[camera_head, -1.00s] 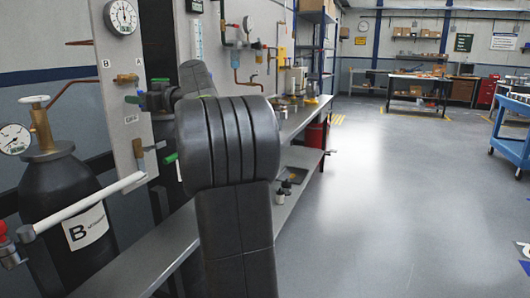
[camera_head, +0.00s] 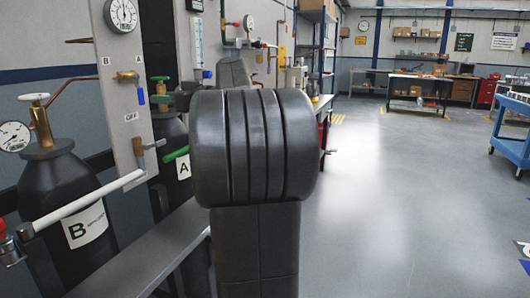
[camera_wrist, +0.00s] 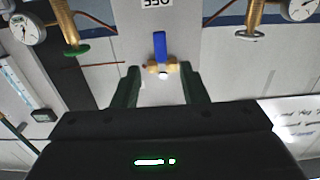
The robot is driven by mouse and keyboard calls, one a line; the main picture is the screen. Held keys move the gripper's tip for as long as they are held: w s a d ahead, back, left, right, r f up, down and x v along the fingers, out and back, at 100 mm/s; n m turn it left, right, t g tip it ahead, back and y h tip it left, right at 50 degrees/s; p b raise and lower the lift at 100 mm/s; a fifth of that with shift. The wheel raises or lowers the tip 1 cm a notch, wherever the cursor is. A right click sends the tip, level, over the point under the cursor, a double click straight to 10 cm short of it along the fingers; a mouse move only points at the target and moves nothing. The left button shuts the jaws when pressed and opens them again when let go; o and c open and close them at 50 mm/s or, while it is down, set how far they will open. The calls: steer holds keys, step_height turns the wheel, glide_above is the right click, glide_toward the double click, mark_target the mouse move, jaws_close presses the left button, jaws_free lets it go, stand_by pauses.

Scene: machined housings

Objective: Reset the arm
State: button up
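My gripper (camera_wrist: 160,90) shows in the wrist view with two dark green fingers spread apart and nothing between them touching. Beyond the fingertips, a brass valve with a blue handle (camera_wrist: 160,48) sits on the pale panel, apart from the fingers. In the head view my arm stands up in the centre and hides most of the gripper. The blue valve handle (camera_head: 141,96) shows there on the panel (camera_head: 120,60), left of my arm, pointing down.
Black cylinder B (camera_head: 60,190) with a gauge stands at left; cylinder A (camera_head: 172,130) is behind the panel. Open floor (camera_head: 400,200) lies right, with a blue cart (camera_head: 512,145).

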mark_target(139, 95)
steer(key=x, duration=1)
steer(key=shift+a+r+p, duration=0.1)
steer(key=shift+a+p, duration=0.1)
steer(key=shift+p, duration=0.15)
steer(key=shift+s+d+r+m+p, duration=0.3)
steer(key=shift+m+p, duration=0.2)
steer(key=shift+p, duration=0.65)
steer(key=shift+s+a+m+p, duration=0.15)
steer(key=shift+m+p, duration=0.35)
steer(key=shift+p, duration=0.55)
steer(key=shift+s+f+p, duration=0.1)
steer(key=shift+f+p, duration=0.1)
steer(key=shift+p, duration=0.2)
